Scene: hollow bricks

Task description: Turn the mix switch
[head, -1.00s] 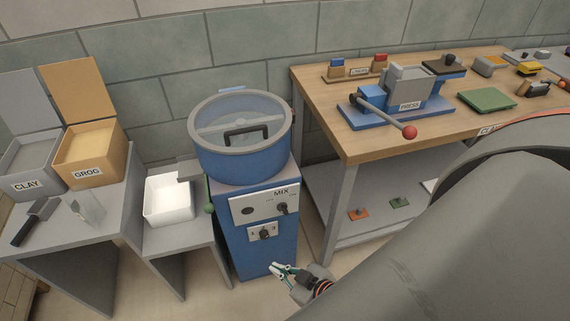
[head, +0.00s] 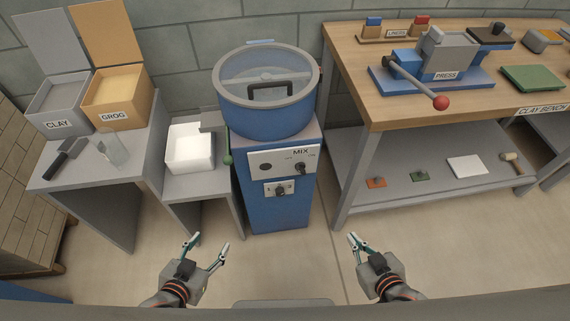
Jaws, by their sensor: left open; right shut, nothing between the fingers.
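The mix switch (head: 300,168) is a small dark knob on the right of the pale panel (head: 265,157) labelled MIX, on the front of the blue mixer (head: 257,215). A second dark knob (head: 280,191) sits on a small plate below, with a 1 beside it. My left gripper (head: 211,241) is open and empty, in front of the mixer to its lower left. My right gripper (head: 353,238) is shut and empty, to the mixer's lower right. Both are apart from the panel, and nothing hides the switch.
A clear lid (head: 265,72) with a dark handle covers the mixer's drum. A white bin (head: 190,148) stands left of it, by a green-knobbed lever (head: 228,158). The clay bench (head: 392,110) with a press stands close on the right. Floor in front is free.

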